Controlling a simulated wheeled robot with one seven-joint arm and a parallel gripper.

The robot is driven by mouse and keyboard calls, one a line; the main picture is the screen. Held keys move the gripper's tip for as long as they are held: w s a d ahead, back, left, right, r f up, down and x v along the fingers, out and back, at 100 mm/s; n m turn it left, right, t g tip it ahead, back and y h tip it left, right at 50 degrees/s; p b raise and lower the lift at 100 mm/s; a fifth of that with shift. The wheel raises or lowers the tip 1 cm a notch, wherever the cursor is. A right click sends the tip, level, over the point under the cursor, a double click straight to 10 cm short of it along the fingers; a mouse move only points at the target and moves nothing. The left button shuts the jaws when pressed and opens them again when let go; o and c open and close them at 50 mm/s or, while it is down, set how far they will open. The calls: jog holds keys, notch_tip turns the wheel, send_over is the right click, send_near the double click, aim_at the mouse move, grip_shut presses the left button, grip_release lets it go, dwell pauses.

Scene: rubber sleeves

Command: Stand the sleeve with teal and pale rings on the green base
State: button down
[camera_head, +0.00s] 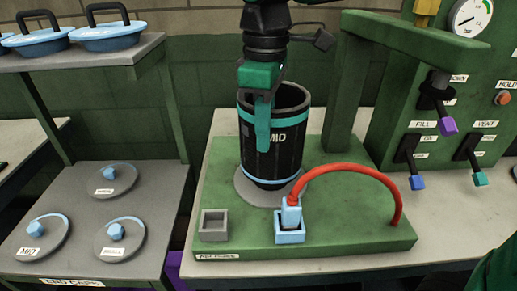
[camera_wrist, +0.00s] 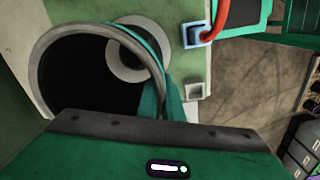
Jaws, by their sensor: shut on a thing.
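The sleeve (camera_head: 287,150) is a black, ribbed, open-topped cylinder marked MID, with a teal ring near its top and a pale blue ring near its bottom. It is upright over the round grey plate (camera_head: 246,190) on the green base (camera_head: 335,235). I cannot tell whether its lower end touches the plate. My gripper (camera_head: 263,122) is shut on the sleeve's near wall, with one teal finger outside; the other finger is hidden. In the wrist view, the sleeve's rim (camera_wrist: 38,62) is at left, with the plate (camera_wrist: 122,72) below it.
A red hose (camera_head: 350,168) arches from a pale blue socket (camera_head: 290,236) on the base's front. A grey square socket (camera_head: 214,225) is beside it. A green post (camera_head: 346,100) and a lever panel (camera_head: 430,125) stand at right. Lids (camera_head: 120,238) lie on the left shelf.

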jog(key=shift+f, duration=2)
jog(key=c, duration=1.9)
grip_release()
notch_tip(320, 180, up, 12)
jog(key=shift+r, duration=0.1)
